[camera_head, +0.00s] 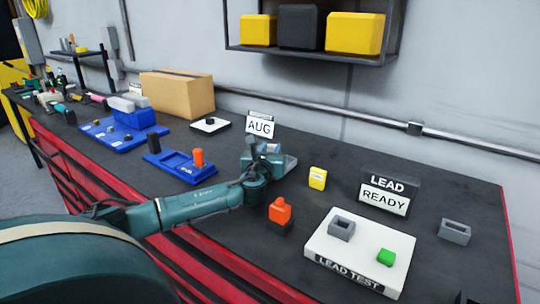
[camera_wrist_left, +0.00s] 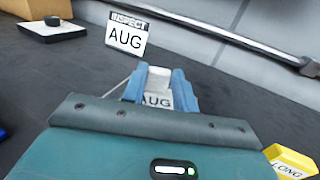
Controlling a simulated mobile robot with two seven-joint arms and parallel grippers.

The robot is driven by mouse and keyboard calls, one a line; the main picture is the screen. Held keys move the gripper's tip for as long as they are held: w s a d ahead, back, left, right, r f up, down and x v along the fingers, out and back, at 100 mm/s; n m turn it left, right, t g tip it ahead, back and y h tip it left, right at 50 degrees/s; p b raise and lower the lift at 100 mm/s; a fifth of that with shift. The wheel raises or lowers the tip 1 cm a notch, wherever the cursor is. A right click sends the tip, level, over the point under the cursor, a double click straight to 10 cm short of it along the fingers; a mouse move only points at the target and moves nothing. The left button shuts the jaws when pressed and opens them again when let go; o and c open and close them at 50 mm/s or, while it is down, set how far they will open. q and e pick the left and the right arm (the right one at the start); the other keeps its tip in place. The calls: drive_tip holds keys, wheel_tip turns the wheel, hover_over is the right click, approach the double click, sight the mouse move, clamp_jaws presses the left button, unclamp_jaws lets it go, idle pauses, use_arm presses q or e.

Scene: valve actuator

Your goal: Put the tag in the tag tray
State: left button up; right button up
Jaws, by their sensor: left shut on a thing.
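A white tag marked AUG (camera_wrist_left: 157,99) shows between the blue fingers of my left gripper (camera_wrist_left: 157,85) in the left wrist view. The gripper is shut on it, and the fingers hide its sides. In the head view my left gripper (camera_head: 272,150) is over the dark bench, in front of the INSPECT AUG sign (camera_head: 260,126). The tag is too small to make out there. A blue tray (camera_head: 176,160) with an orange cylinder lies left of the gripper; I cannot tell whether it is the tag tray. My right gripper is not clearly in view.
A yellow block (camera_head: 317,178) and an orange-red block (camera_head: 280,212) stand right of my left arm. A white LEAD TEST board (camera_head: 340,258) and a LEAD READY sign (camera_head: 388,190) are further right. A cardboard box (camera_head: 178,94) stands at the back left.

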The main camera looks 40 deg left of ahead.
use_arm(q)
drive_tip(key=shift+f, duration=0.65)
drive_tip(key=o, duration=1.1)
drive_tip(key=shift+f, duration=0.1)
drive_tip(key=shift+c, duration=0.2)
drive_tip(key=shift+s, duration=0.1)
drive_tip(key=v, duration=0.7)
drive_tip(key=shift+s+d+b, duration=0.1)
drive_tip(key=shift+s+b, duration=0.05)
drive_tip(key=shift+b, duration=0.2)
